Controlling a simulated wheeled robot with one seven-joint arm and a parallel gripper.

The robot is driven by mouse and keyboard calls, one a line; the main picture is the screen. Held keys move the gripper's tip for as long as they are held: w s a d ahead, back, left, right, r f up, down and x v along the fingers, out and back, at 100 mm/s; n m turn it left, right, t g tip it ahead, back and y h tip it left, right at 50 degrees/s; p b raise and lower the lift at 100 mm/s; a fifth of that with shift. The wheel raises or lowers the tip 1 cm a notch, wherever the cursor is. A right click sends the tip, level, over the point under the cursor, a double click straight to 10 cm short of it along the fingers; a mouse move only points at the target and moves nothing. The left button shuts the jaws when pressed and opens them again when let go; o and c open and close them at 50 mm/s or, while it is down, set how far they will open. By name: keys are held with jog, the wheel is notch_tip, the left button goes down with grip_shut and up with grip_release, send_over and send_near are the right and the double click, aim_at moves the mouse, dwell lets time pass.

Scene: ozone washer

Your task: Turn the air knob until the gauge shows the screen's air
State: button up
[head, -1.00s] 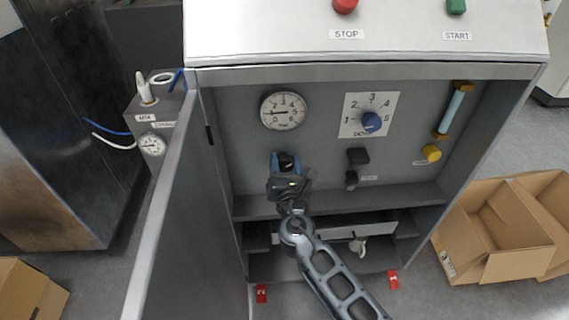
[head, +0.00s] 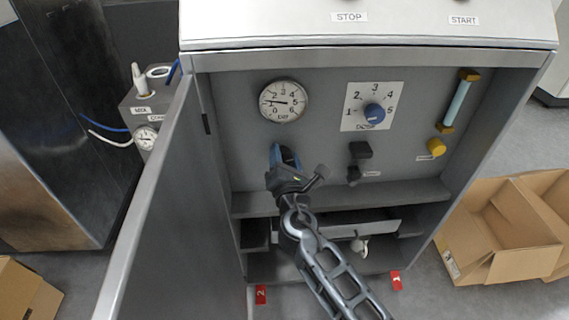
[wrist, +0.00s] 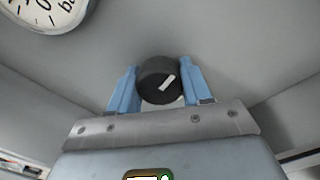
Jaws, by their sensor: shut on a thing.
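My gripper (head: 285,160) is at the panel inside the open cabinet, below the round gauge. In the wrist view its blue fingers (wrist: 160,86) are shut on a black round knob (wrist: 150,88), one on each side. The knob's white mark slants up to the right. The fingers hide the knob in the head view. The white gauge (head: 284,101) is marked in bar, and its thin needle points left and slightly up, near the 1. Part of this gauge (wrist: 42,12) shows at the wrist view's upper left, without a readable needle. No screen is in view.
A black handle (head: 360,150), a yellow knob (head: 437,147) and a flow tube (head: 457,103) are further right. The open cabinet door (head: 150,210) stands left of my arm. Cardboard boxes (head: 490,235) lie at right.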

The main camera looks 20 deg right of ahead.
jog(key=m+b, duration=0.2)
jog(key=m, duration=0.1)
jog(key=m+b, duration=0.1)
jog(key=shift+f+m+b, duration=0.25)
jog(key=shift+m+b, duration=0.15)
jog(key=m+b, duration=0.4)
jog(key=shift+m, duration=0.3)
jog(key=m+b, duration=0.3)
jog(key=shift+m+h, duration=0.3)
jog(key=shift+m, duration=0.1)
jog(key=shift+r+m+b, duration=0.1)
jog(key=shift+m+b, duration=1.8)
jog(key=shift+m, duration=0.4)
jog(key=o, duration=1)
jog(key=shift+r, duration=0.1)
jog(key=shift+o, duration=0.2)
